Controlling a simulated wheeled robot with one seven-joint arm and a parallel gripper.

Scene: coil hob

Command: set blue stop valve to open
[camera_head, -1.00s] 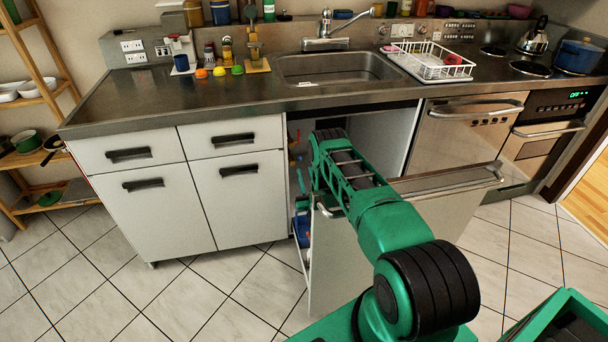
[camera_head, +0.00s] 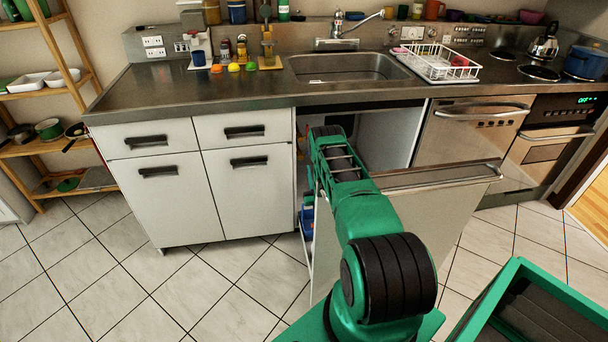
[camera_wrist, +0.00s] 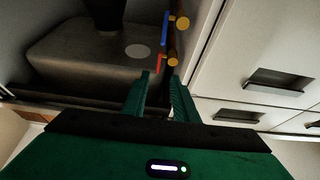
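In the wrist view the blue stop valve handle (camera_wrist: 165,28) is a thin bar running nearly up and down the picture, beside a brass fitting (camera_wrist: 182,21). A red handle (camera_wrist: 162,64) sits below it beside another brass fitting (camera_wrist: 172,58). My gripper (camera_wrist: 162,80) is open, its two green fingers apart with nothing seen between them. The fingertips are just below the red handle in the picture, with the blue handle farther up. In the head view my gripper is hidden inside the under-sink cabinet, behind my arm.
The cabinet's pulled-out front (camera_head: 405,225) stands before the opening, with a metal rail (camera_head: 440,175) along its top. White drawers and doors (camera_head: 245,190) are to the left. A grey sink bowl (camera_wrist: 85,60) and dark drain part hang inside. The floor at left is clear.

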